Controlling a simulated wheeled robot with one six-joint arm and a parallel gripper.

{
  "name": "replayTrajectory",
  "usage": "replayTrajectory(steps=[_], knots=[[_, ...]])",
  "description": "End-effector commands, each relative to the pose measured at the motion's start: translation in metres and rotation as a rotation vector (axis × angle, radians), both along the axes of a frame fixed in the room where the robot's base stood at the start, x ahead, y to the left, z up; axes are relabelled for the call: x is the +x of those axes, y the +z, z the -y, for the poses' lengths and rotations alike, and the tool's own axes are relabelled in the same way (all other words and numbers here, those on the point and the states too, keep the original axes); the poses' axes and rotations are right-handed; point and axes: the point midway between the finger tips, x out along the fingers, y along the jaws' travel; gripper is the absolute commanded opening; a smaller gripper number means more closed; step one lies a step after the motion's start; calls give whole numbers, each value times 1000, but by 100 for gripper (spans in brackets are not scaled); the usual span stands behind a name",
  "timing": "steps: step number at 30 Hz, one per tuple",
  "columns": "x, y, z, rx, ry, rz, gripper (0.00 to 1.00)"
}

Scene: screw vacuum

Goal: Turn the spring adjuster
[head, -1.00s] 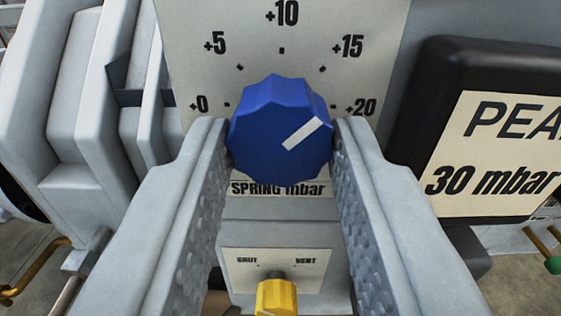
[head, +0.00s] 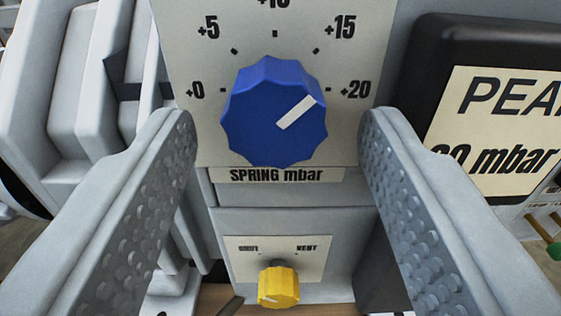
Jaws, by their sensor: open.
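The spring adjuster is a blue scalloped knob (head: 262,118) on a pale dial plate (head: 350,60) marked +0 to +20 and "SPRING mbar". Its white pointer line slants up and to the right, between the +15 and +20 marks. My gripper (head: 280,135) is open, with one grey dimpled finger on each side of the knob. Both fingers stand clear of the knob with gaps on the left and right. The knob is fully visible between them.
Below is a smaller plate (head: 310,255), its right word reading "VENT", with a yellow knob (head: 279,288). A black-framed sign (head: 500,130) with "PEA" and "mbar" stands close at right. Grey ribbed housing (head: 80,90) stands at left.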

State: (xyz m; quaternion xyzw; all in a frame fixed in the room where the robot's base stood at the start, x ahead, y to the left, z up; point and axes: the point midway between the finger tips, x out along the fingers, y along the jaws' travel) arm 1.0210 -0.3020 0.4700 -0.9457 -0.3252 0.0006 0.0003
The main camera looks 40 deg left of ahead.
Motion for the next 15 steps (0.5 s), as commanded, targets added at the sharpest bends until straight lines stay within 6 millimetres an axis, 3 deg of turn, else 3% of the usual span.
replayTrajectory(steps=[5,15], knots=[[-15,0,13,0,-4,0,52],[-67,0,54,1,-3,-1,52]])
